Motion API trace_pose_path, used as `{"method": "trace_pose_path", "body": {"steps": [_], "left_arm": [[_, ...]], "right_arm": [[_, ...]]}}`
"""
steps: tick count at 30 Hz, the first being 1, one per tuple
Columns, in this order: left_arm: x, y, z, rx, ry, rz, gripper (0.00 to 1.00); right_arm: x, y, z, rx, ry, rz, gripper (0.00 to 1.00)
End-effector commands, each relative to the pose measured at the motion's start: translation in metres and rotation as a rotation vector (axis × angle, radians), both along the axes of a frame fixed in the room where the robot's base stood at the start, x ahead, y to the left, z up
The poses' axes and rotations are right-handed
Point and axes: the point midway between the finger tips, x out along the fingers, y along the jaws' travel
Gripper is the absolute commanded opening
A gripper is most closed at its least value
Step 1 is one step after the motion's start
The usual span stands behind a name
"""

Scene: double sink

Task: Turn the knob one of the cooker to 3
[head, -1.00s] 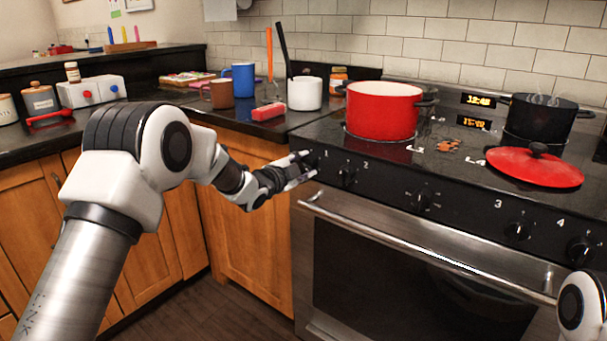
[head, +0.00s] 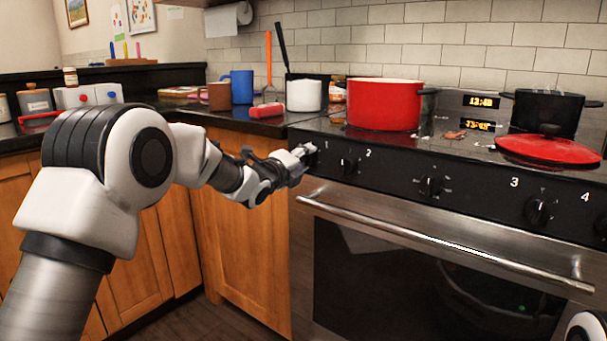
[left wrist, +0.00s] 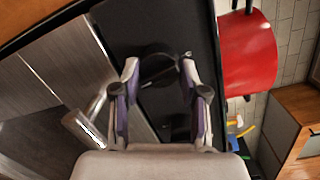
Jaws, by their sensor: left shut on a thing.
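The cooker (head: 400,215) has a black front panel with a row of knobs. Knob one (head: 312,152) is at the panel's left end, beside the printed 1, partly hidden by my left gripper (head: 304,154). In the left wrist view my left gripper (left wrist: 158,72) has its fingertips on either side of the dark round knob one (left wrist: 157,65), shut on it. The knob's pointer and scale cannot be read. My right gripper is not in view.
Another knob (head: 348,165) sits close to the right of knob one. The oven handle (head: 440,240) runs below the panel. A red pot (head: 383,105) stands on the hob above. A red lid (head: 548,151) and a black pot (head: 547,112) are further right.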

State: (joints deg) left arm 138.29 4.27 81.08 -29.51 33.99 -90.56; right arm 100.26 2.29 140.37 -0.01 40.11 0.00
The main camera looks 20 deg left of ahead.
Motion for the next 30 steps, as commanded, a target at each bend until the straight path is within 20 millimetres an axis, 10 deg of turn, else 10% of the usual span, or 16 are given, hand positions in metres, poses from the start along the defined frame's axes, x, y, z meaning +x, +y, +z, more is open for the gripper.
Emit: {"method": "trace_pose_path", "body": {"steps": [28, 29, 30], "left_arm": [[0.000, 0.001, 0.001, 0.212, -0.079, 0.001, 0.08], [0.000, 0.001, 0.001, 0.212, -0.079, 0.001, 0.54], [0.000, 0.001, 0.001, 0.212, -0.079, 0.001, 0.68]], "right_arm": [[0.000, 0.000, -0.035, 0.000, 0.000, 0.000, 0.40], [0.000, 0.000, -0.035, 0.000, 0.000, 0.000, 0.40], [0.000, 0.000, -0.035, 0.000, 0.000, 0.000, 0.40]]}}
